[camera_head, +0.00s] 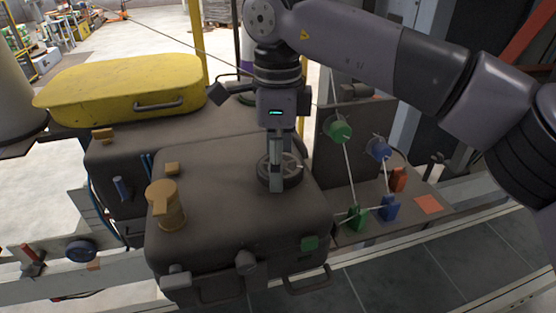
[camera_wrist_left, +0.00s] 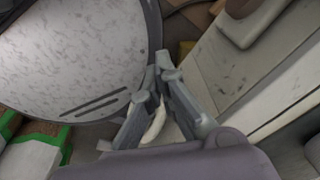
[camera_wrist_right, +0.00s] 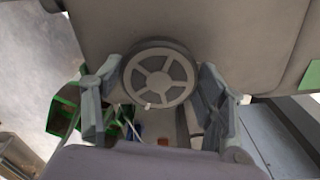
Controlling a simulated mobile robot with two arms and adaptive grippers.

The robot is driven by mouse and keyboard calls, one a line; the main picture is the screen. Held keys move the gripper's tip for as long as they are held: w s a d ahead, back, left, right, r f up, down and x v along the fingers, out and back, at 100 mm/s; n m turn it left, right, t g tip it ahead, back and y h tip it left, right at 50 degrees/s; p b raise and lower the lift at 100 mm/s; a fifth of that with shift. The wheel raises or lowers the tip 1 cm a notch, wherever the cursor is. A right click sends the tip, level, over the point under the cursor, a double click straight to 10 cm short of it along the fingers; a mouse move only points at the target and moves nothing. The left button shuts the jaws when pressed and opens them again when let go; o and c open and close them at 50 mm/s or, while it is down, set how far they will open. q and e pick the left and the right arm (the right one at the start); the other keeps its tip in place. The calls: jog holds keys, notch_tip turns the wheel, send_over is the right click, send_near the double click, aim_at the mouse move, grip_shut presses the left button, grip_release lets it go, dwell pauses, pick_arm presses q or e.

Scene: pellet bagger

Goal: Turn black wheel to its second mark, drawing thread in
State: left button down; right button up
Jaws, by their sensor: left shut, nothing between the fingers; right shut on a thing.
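The black wheel (camera_head: 292,180), spoked, lies flat on top of the dark machine box (camera_head: 225,215). My right gripper (camera_head: 276,180) points down onto it and is shut on it. In the right wrist view the wheel (camera_wrist_right: 160,78) sits between the fingers of my right gripper (camera_wrist_right: 157,90), with a small white tab at its near rim. I cannot make out the marks. White thread (camera_head: 349,175) runs between the green pulley (camera_head: 339,131) and the green block below it. Whether it reaches the wheel is unclear. My left gripper (camera_wrist_left: 165,75) is shut and empty, outside the head view.
A yellow-lidded box (camera_head: 120,88) stands at the back left. An orange knob (camera_head: 165,203) rises from the machine top left of the wheel. Blue pulley (camera_head: 378,148) and blue block (camera_head: 389,208) stand at the right. A large pale rounded surface (camera_wrist_left: 75,55) is beside my left gripper.

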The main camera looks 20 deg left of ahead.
dwell(0.3)
jog(key=o, duration=1.1)
jog(key=shift+o, duration=0.2)
jog(key=shift+r, duration=0.1)
notch_tip(320, 180, up, 12)
dwell(0.4)
